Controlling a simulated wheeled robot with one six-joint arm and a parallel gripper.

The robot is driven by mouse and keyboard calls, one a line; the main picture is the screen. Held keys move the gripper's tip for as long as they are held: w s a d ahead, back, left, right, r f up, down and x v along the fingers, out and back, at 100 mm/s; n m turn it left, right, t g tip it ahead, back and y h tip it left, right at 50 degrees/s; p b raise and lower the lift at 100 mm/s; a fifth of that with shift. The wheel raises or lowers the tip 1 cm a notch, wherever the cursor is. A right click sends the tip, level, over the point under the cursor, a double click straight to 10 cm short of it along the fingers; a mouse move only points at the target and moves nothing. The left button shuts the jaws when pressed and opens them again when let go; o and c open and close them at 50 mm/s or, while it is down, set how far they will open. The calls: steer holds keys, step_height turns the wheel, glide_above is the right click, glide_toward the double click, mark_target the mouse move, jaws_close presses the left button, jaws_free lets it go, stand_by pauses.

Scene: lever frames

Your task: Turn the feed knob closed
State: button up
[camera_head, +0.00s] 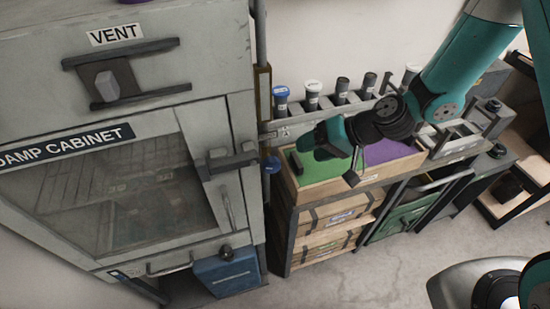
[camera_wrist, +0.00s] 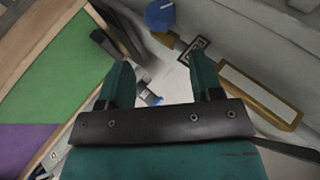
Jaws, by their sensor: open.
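A round blue knob (camera_head: 270,164) sits on the right side of the damp cabinet, beside its door. A blue round cap, which looks like the same knob (camera_wrist: 160,14), shows at the top of the wrist view near a small marked plate (camera_wrist: 193,50). No readable label names it as the feed knob, and its turn position cannot be told. My gripper (camera_head: 314,142) is to the right of the knob, over the tray top, apart from it. In the wrist view my gripper (camera_wrist: 160,68) has its two teal fingers spread, with nothing held between them.
The damp cabinet (camera_head: 225,60) fills the left, with a vent slider (camera_head: 110,82) and a door handle (camera_head: 233,160). A wooden tray (camera_head: 330,188) with green and purple areas lies under my gripper. Several capped bottles (camera_head: 312,95) stand behind. Open floor (camera_head: 360,275) lies in front.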

mark_target(279, 163)
steer(key=p+x, duration=0.3)
steer(key=x, duration=0.8)
steer(key=shift+a+f, duration=0.2)
steer(key=shift+a, duration=0.05)
steer(key=c, duration=0.6)
steer(key=shift+f, duration=0.1)
